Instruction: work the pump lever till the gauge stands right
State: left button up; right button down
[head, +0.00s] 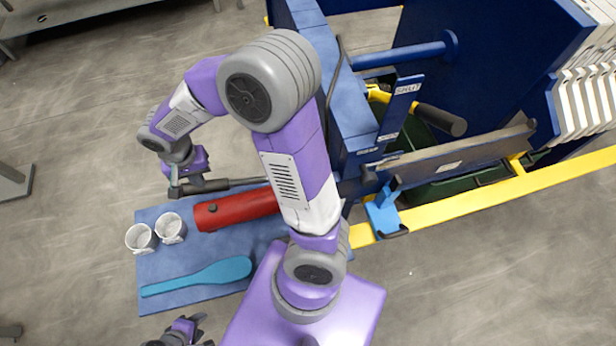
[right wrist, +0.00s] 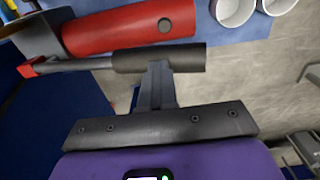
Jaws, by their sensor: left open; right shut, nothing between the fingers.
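The pump lever (head: 235,183), a dark bar with a thick black grip, sticks out level to the left from the blue press frame, just behind a red cylinder (head: 237,208). In the right wrist view, the lever's black grip (right wrist: 185,57) lies crosswise ahead of the fingers, its thin rod running left to a red end. My right gripper (head: 178,186) is shut and empty at the grip's outer end; its fingers (right wrist: 156,75) overlap the grip, and I cannot tell if they touch. My left gripper (head: 200,332) is open, low at the bottom edge. I make out no gauge.
A blue bench top (head: 160,292) holds two white cups (head: 141,238) (head: 171,228) and a teal paddle (head: 215,272). The blue press frame (head: 350,95), a yellow rail (head: 470,202) and another black-gripped handle (head: 440,118) stand right. Open floor lies left.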

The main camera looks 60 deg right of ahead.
jog(key=r+p, duration=0.1)
jog(key=r, duration=0.1)
jog(key=r+p, duration=0.1)
jog(key=r, duration=0.1)
jog(key=shift+s+d+r+p, duration=0.15)
jog(key=shift+s+r+p, duration=0.05)
jog(key=shift+r+p, duration=0.15)
pick_arm(q)
notch_tip(320, 180, up, 4)
jog(key=shift+f, duration=0.25)
pick_arm(e)
jog(key=shift+f, duration=0.15)
